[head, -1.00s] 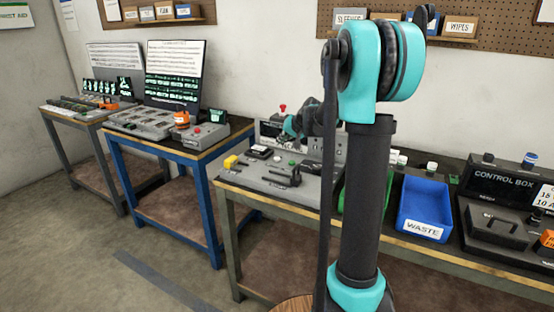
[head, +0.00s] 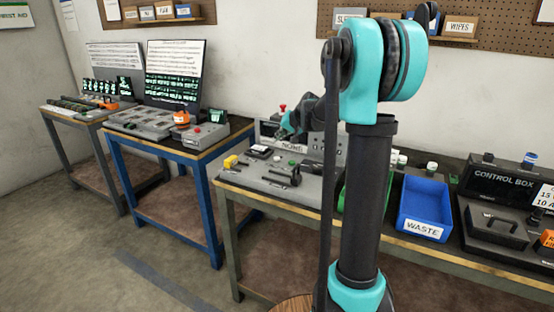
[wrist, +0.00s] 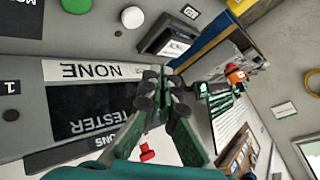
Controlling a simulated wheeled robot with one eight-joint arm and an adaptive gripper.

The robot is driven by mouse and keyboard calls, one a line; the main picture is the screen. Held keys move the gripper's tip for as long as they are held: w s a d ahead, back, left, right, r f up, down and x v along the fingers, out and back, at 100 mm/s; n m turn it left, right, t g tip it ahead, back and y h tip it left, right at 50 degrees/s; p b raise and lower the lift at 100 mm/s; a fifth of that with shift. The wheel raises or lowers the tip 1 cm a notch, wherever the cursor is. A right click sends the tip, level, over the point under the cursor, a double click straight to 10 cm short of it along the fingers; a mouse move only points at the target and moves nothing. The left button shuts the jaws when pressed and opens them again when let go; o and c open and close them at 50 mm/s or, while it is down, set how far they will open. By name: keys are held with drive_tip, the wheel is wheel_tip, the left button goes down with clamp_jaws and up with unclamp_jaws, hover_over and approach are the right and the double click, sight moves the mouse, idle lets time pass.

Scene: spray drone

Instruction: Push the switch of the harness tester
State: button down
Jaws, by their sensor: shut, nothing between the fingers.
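The harness tester (head: 240,180) is a grey panel with a raised back box on the middle bench. Its black plate, lettered "TESTER" (wrist: 105,118), and a "NONE" label (wrist: 90,70) appear upside down in the wrist view. My gripper (wrist: 163,92) is shut and empty, in front of this back box; in the head view it (head: 281,136) hangs above the panel's rear. Whether it touches the box I cannot tell. I cannot tell which control is the switch.
A blue waste bin (head: 424,205) and a control box (head: 500,185) are to the right. A blue bench (head: 160,165) is left.

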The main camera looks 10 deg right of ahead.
sight(278, 158)
drive_tip(key=shift+f, duration=2.9)
drive_tip(key=shift+f, duration=0.1)
drive_tip(key=shift+f, duration=0.3)
drive_tip(key=shift+f, duration=0.45)
drive_tip(key=shift+r, duration=0.85)
drive_tip(key=shift+r, duration=2.5)
